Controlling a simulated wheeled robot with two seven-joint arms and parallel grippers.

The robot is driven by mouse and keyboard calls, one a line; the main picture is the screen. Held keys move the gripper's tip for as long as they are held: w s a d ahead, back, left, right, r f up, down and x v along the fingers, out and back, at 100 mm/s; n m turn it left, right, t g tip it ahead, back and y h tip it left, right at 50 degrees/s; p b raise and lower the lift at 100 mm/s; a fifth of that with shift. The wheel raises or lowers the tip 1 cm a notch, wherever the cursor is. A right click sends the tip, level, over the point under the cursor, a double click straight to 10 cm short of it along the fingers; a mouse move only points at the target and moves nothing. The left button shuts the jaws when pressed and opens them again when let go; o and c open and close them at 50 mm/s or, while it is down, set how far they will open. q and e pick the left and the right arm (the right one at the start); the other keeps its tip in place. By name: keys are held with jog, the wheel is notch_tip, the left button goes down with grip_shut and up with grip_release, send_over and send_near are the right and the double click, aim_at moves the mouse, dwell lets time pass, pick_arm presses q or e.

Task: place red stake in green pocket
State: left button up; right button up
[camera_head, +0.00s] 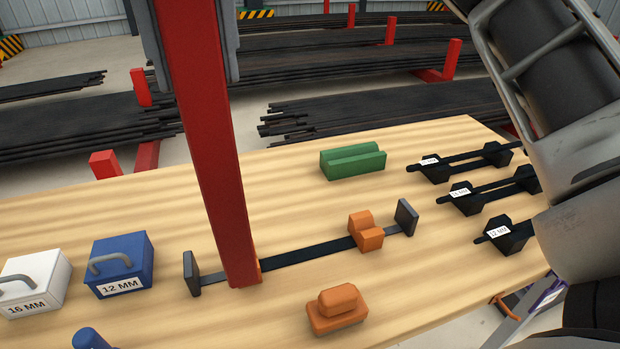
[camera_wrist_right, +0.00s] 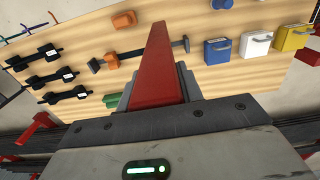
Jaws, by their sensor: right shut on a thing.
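The red stake (camera_head: 207,150) is a long tapering bar, slightly tilted, hanging down from the top of the head view. My right gripper (camera_head: 195,82) is shut on its upper part, one grey finger on each side. In the right wrist view the stake (camera_wrist_right: 157,65) points away from my gripper (camera_wrist_right: 155,85). The green pocket (camera_head: 352,165), a grooved green block, lies on the table to the right of the stake; it shows partly in the wrist view (camera_wrist_right: 111,101). The stake's lower end overlaps an orange block on the black rail; contact is unclear. My left gripper is not in view.
The wooden table (camera_head: 440,235) holds a black rail (camera_head: 310,250) with an orange slider (camera_head: 366,231), a loose orange piece (camera_head: 338,309), a blue box (camera_head: 121,266), a white box (camera_head: 38,281) and black labelled holders (camera_head: 505,235). Dark bar stacks (camera_head: 330,108) lie behind. The table around the green pocket is clear.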

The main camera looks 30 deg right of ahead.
jog(key=w+d+f+b, duration=0.1)
jog(key=d+f+b, duration=0.1)
jog(key=d+f, duration=1)
jog(key=shift+d+f+b, duration=0.35)
jog(key=shift+d+f, duration=0.05)
jog(key=shift+d, duration=0.25)
jog(key=o, duration=1.1)
jog(key=shift+w, duration=0.1)
